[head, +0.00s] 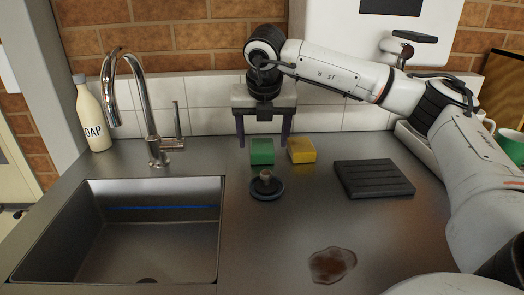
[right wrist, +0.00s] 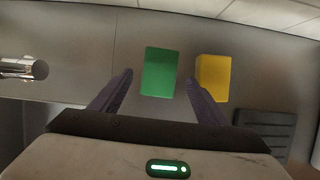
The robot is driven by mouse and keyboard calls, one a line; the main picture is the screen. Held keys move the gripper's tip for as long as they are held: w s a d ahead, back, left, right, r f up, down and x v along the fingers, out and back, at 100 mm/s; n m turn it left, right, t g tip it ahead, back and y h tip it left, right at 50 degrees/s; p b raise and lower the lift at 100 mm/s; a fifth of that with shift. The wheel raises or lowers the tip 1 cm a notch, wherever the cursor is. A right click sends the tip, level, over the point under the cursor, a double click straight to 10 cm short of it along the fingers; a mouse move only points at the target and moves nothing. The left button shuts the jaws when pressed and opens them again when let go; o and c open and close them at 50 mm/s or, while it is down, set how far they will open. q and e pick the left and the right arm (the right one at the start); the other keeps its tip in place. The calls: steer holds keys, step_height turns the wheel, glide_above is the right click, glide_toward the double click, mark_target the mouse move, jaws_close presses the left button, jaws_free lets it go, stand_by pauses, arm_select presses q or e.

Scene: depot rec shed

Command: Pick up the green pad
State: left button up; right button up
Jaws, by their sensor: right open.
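The green pad (head: 262,151) lies on the steel counter behind the sink plug, near the tiled wall. It also shows in the right wrist view (right wrist: 159,72), ahead of my fingertips and between their lines. My right gripper (head: 263,142) points down above the green pad, its two fingers apart with nothing between them. The right wrist view shows the same open fingers (right wrist: 160,85). I cannot tell the exact height of the fingertips above the pad. My left gripper is not in view.
A yellow pad (head: 301,150) lies just right of the green one, with a small gap. A dark sink plug (head: 266,187) lies in front. A black ridged mat (head: 373,178) is to the right. The sink (head: 215,262), tap (head: 152,125) and soap bottle (head: 91,115) are left. A brown spill (head: 332,264) marks the front counter.

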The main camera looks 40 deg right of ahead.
steer(key=shift+x, duration=1.15)
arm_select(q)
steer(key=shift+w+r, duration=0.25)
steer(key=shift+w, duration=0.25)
arm_select(e)
steer(key=shift+w+f, duration=0.15)
steer(key=c, duration=1.1)
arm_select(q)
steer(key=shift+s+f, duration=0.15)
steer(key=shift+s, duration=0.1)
